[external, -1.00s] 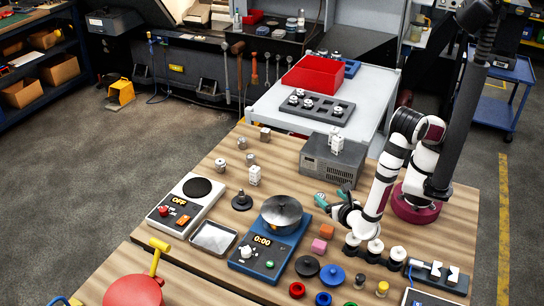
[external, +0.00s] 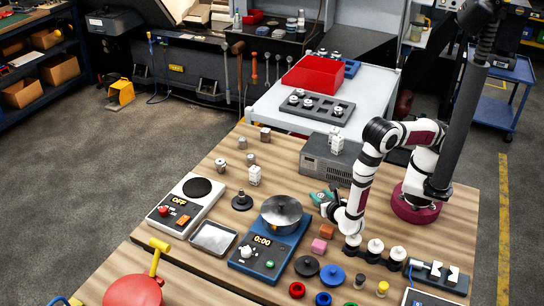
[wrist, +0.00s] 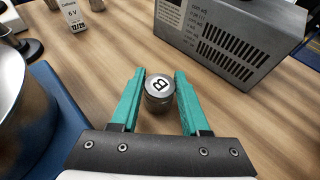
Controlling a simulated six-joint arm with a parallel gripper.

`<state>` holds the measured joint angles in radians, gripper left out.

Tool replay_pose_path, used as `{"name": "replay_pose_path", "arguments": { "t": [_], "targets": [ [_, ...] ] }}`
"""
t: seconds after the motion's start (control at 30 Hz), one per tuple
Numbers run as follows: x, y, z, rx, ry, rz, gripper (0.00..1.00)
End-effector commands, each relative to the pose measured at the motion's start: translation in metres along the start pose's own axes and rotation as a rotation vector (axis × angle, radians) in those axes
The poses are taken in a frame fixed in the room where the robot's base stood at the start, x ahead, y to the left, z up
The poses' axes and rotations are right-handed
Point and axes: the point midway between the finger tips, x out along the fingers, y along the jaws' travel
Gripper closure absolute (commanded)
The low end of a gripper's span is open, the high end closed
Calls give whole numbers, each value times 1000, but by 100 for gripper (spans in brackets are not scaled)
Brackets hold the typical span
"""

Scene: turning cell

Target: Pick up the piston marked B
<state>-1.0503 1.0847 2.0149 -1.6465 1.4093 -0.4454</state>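The piston marked B (wrist: 160,88) is a short silver cylinder standing upright on the wooden table, with a black B on its top face. In the wrist view my gripper (wrist: 160,74) is open, with one green finger on each side of the piston. The piston lies between the fingers near their tips. I cannot tell whether either finger touches it, or how far above the table the tips are. In the external view my gripper (external: 321,198) is low over the table, right of the blue scale, and I cannot make out the piston there.
A grey vented box (wrist: 233,38) stands beyond and to the right. The blue scale (external: 262,250) with its metal pan (external: 281,209) is close on the left. A white labelled box (wrist: 74,15) stands farther off. Pink (external: 319,246) and orange (external: 327,231) blocks lie nearby.

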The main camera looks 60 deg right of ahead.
Motion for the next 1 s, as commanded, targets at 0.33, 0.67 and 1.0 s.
{"name": "replay_pose_path", "arguments": {
  "t": [0.33, 0.67, 1.0],
  "targets": [
    [0, 0, 0, 0, 0, 0, 100],
    [-6, 0, 13, 4, 0, 1, 100],
    [-35, 0, 85, 4, 0, 0, 100]
  ]
}}
